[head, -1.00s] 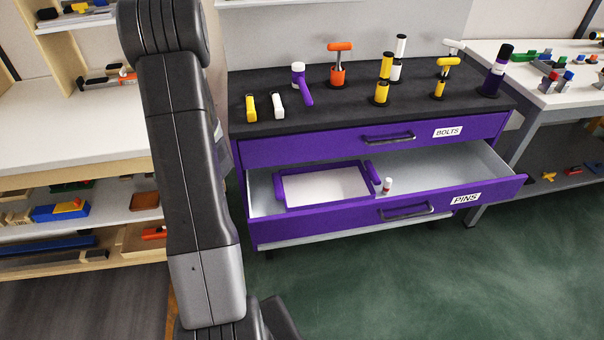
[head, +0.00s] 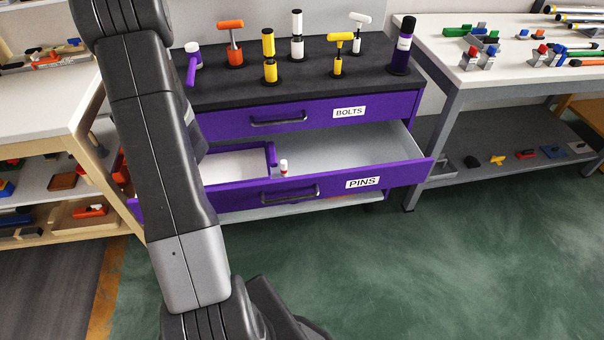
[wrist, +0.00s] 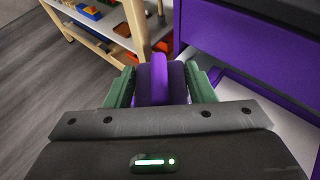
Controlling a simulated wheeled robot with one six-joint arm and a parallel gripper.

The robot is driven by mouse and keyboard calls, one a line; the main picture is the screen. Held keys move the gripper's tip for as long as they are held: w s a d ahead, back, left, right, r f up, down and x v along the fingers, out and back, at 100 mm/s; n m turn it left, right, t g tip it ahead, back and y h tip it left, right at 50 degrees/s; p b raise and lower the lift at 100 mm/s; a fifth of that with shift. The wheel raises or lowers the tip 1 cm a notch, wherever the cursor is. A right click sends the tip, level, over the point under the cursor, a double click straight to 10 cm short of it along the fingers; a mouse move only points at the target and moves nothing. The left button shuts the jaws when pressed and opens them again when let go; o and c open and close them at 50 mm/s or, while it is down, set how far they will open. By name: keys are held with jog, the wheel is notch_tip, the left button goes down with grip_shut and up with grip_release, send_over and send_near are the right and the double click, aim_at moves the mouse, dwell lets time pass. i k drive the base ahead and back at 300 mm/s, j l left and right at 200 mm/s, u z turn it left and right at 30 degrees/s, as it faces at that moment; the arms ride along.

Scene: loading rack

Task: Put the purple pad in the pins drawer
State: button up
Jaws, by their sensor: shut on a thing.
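My gripper (wrist: 160,88) is shut on the purple pad (wrist: 158,72), which sits between the two green fingers in the wrist view. In the head view my arm hides the gripper and the pad. The pins drawer (head: 405,170) is the lower purple drawer, labelled PINS, and it is pulled open. In it are a purple-rimmed tray (head: 237,160) with a white floor at the left, partly behind my arm, and a small white and red pin (head: 284,168). The drawer's right part is bare. In the wrist view the pad appears left of the purple cabinet (wrist: 250,42).
The bolts drawer (head: 325,121) above is shut. Several handled tools and cylinders stand on the black cabinet top (head: 220,92). A white-topped bench (head: 480,75) stands at the right and a wooden shelf unit (head: 60,118) at the left. Green floor (head: 480,270) in front is clear.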

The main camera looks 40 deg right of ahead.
aim_at(345, 167)
jog(key=k+l, duration=0.2)
jog(key=l, duration=0.25)
jog(key=k+l+u, duration=0.1)
jog(key=l, duration=0.3)
jog(key=k+l, duration=0.35)
jog(key=k+l+u, duration=0.1)
jog(key=l, duration=0.4)
jog(key=k+l, duration=0.15)
jog(key=l, duration=0.2)
jog(key=k+l+u, duration=0.1)
jog(key=l, duration=0.3)
jog(key=k+l, duration=0.15)
jog(key=l, duration=0.2)
jog(key=k+l+u, duration=0.1)
jog(key=l, duration=0.25)
jog(key=i+l, duration=0.5)
jog(key=l, duration=0.1)
